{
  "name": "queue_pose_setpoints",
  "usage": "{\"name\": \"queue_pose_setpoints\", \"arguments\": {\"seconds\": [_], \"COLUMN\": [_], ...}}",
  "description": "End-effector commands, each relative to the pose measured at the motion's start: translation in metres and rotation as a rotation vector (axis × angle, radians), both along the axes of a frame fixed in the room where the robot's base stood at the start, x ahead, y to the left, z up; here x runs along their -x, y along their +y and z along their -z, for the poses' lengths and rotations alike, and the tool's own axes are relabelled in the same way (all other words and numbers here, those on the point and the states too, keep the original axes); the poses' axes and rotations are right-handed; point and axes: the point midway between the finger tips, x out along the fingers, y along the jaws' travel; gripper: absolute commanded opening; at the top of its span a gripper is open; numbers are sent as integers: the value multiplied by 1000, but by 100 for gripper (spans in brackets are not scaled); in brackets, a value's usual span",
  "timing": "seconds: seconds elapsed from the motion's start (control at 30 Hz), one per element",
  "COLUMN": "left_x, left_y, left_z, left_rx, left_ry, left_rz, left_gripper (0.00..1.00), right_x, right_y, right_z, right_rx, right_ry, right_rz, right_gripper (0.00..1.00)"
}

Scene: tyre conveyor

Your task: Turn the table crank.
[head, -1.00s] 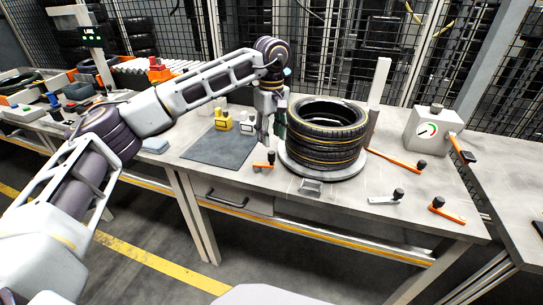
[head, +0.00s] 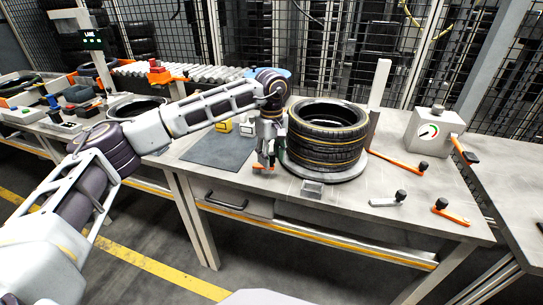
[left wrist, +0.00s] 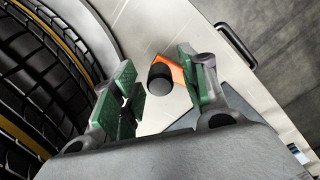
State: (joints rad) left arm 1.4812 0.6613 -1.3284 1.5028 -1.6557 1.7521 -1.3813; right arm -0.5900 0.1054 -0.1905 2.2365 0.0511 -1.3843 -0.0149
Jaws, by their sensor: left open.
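An orange crank (head: 262,169) with a black knob (left wrist: 162,79) is on the table, just left of the round turntable (head: 335,177). Tyres (head: 328,138) are stacked on the turntable. My left gripper (head: 265,157) is open above the crank and hides most of it in the head view. In the left wrist view the knob and the orange arm (left wrist: 174,66) show between the green-padded fingers (left wrist: 158,92), apart from the pads. The tyre wall (left wrist: 45,80) is close beside the left finger. My right gripper is not in view.
A grey crank (head: 388,200), an orange crank (head: 450,212) and a long orange lever (head: 400,162) are farther right. A gauge box (head: 431,133) stands at the back right. A dark mat (head: 215,150) lies left of the gripper. A drawer handle (head: 226,201) is below the tabletop.

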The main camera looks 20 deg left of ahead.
Motion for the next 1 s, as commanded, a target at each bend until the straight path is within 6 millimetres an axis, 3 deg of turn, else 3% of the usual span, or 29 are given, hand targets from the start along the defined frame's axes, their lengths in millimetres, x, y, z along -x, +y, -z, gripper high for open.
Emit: {"name": "queue_pose_setpoints", "arguments": {"seconds": [0.07, 0.4, 1.0], "left_x": [0, 0, -7], "left_y": [0, 0, 1], "left_z": [0, 0, -2], "left_rx": [0, 0, 0], "left_ry": [0, 0, 1], "left_rz": [0, 0, -138], "left_gripper": [41, 0, 0], "right_x": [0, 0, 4], "right_y": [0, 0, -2], "right_z": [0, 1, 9], "right_rx": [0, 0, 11], "right_ry": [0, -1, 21], "right_rz": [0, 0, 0], "right_gripper": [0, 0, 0]}}
